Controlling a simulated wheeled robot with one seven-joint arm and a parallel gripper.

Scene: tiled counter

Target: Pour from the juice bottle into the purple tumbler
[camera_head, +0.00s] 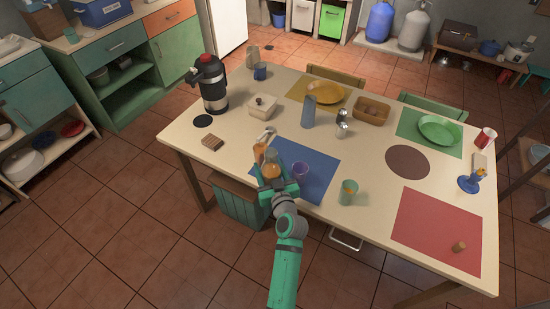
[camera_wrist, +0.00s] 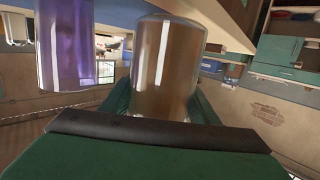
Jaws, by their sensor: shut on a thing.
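My gripper (camera_head: 273,180) is shut on the juice bottle (camera_head: 271,170), a clear vessel with amber contents, near the front edge of the table. The purple tumbler (camera_head: 300,171) is on the blue mat (camera_head: 309,165), just right of the bottle. In the wrist view the tumbler (camera_wrist: 62,45) is left of the bottle, with a gap between them. I cannot tell whether the bottle touches the table.
A small orange-brown item (camera_head: 260,152) is close behind the bottle. A greenish-yellow cup (camera_head: 348,192) stands to the right of the blue mat. A brown block (camera_head: 212,142) and a black-and-silver flask (camera_head: 211,85) are to the left. The table's front edge is near my gripper.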

